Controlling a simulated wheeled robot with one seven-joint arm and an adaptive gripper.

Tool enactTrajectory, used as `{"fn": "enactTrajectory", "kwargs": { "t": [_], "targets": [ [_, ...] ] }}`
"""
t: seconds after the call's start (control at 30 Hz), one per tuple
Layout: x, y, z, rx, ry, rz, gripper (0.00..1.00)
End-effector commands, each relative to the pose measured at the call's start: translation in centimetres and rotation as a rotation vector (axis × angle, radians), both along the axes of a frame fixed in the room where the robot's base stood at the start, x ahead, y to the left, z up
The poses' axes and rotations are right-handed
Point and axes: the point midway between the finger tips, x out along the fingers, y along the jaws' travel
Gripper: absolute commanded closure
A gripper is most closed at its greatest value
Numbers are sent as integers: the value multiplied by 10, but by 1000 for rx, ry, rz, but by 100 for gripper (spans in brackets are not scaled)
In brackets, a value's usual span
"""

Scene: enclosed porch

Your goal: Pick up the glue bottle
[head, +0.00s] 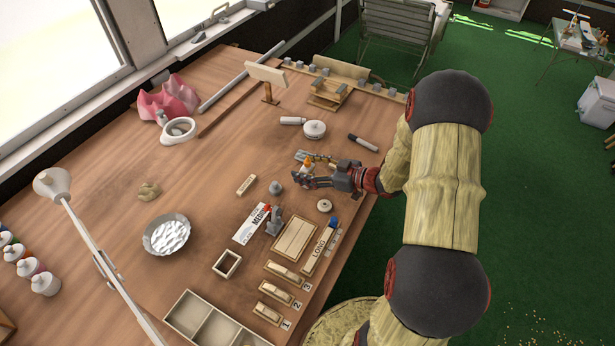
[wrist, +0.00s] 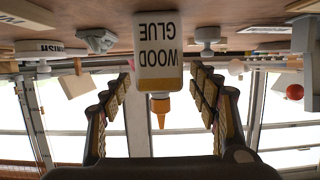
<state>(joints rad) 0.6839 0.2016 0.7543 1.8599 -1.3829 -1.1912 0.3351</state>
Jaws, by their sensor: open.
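The glue bottle (wrist: 158,62) is white with a "WOOD GLUE" label and an orange spout. It appears upside down in the wrist view, centred between the fingers, with a gap on each side. In the head view only a small part of the glue bottle (head: 307,164) shows, among my gripper's fingers. My gripper (head: 302,170) is open, low over the right part of the workbench, with one finger on each side of the bottle. The fingers do not appear to touch it. The lower part of the bottle is hidden in the head view.
On the workbench (head: 165,255), a grey cone-shaped piece (head: 275,188), a round tin (head: 314,129), a dark marker (head: 362,142) and a small round disc (head: 324,205) surround my gripper. The bench's middle left is mostly free.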

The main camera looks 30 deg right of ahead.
Motion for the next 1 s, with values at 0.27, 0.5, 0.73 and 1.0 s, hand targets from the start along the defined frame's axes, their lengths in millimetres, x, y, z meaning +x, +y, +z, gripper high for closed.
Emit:
{"fn": "enactTrajectory", "kwargs": {
  "t": [0.27,0.5,0.73,1.0],
  "targets": [
    [0,0,1,0,0,-1,48],
    [0,0,0,0,0,-1,62],
    [0,0,0,1,0,-1,75],
    [0,-1,0,0,0,-1,90]
  ]
}}
